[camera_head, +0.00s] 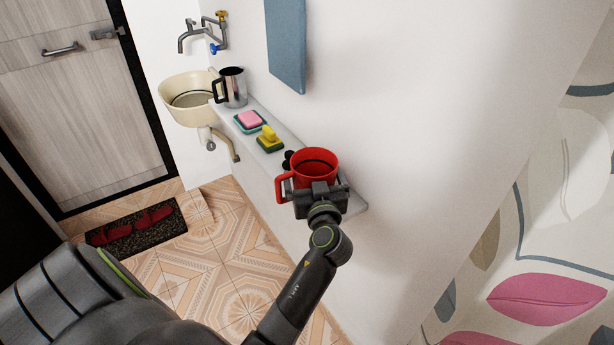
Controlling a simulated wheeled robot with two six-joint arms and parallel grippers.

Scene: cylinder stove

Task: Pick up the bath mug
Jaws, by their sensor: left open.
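The red bath mug (314,161) stands upright near the front end of a narrow wall shelf (282,166), its handle pointing left toward the camera. My left gripper (303,178) is at the near side of the mug, with its body in front of the mug's lower part. One dark finger shows at the mug's left side; the other finger is mostly hidden. The jaws are open, and I cannot tell whether they touch the mug. My right gripper is not in view.
Farther along the shelf are a yellow sponge (269,134), pink soap (250,119) and a metal pitcher (233,87). A cream sink (187,98) with a tap (205,36) is beyond. A blue towel (286,45) hangs on the wall.

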